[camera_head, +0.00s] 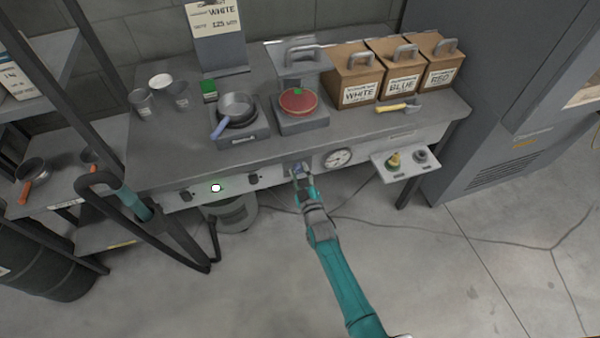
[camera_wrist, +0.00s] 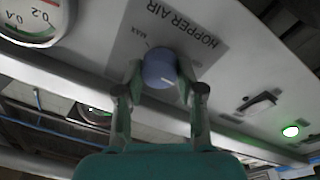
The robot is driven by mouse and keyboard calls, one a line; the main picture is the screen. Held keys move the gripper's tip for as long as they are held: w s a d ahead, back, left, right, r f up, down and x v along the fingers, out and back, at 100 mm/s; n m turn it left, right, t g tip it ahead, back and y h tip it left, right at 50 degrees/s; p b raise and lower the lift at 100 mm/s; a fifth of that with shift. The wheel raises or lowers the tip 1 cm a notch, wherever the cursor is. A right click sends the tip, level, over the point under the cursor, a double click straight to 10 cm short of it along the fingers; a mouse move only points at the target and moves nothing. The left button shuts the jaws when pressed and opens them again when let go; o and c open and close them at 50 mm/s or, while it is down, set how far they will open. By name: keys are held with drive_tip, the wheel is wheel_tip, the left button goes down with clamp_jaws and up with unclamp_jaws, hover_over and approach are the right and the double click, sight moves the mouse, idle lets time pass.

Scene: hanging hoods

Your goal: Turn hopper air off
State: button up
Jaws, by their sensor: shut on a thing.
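The hopper air knob (camera_wrist: 159,69) is a round blue-grey dial on the front panel of the bench. In the wrist view it sits under a "HOPPER AIR" label (camera_wrist: 176,26) with a "MAX" mark beside it, and a pale pointer line shows on its face. My gripper (camera_wrist: 160,78) has one finger on each side of the knob and is shut on it. In the head view my gripper (camera_head: 300,173) reaches the panel at the middle of the bench front, and the arm hides most of the knob.
A pressure gauge (camera_head: 337,157) is right of the knob in the head view. A lit green-white lamp (camera_head: 216,188) and black switches are to the left. A small shelf (camera_head: 405,164) juts out at right. Pans, scales and labelled boxes (camera_head: 355,77) stand on the bench. The floor in front is clear.

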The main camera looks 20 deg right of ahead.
drive_tip(key=n, duration=0.6)
drive_tip(key=shift+n+y, duration=0.3)
drive_tip(key=shift+y, duration=0.1)
drive_tip(key=shift+n, duration=0.3)
drive_tip(key=o, duration=1.1)
drive_tip(key=shift+o, duration=0.2)
drive_tip(key=s+f, duration=0.1)
drive_tip(key=s, duration=1.1)
drive_tip(key=shift+d, duration=0.1)
